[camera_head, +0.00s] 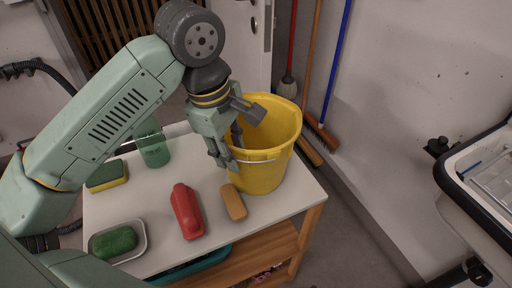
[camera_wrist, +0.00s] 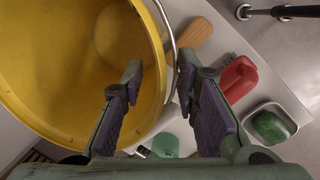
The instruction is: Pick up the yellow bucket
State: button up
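The yellow bucket (camera_head: 265,165) stands upright on a small white-topped table (camera_head: 275,222). In the wrist view its open mouth and inner wall (camera_wrist: 60,60) fill the left side. Its thin metal handle hangs down along the outside, across the front. My gripper (camera_head: 232,132) is at the left part of the bucket's rim and is open. In the wrist view my gripper (camera_wrist: 160,75) has one finger over the inside of the bucket and the other outside, with the rim and handle between them. Gaps show between the fingers and the rim, though contact lower down is hard to judge.
On the table lie a tan brush (camera_head: 233,202), a red brush-like item (camera_head: 187,211), a green sponge in a white dish (camera_head: 142,236), a yellow-green sponge (camera_head: 106,176) and a green container (camera_head: 153,150). Brooms (camera_head: 318,130) lean on the wall behind. A sink edge (camera_head: 470,165) is at right.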

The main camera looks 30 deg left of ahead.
jog(key=f, duration=0.5)
jog(key=shift+w+d+f+p, duration=0.1)
jog(key=shift+w+d+p, duration=0.15)
jog(key=shift+w+p, duration=0.15)
jog(key=shift+c, duration=0.2)
grip_shut()
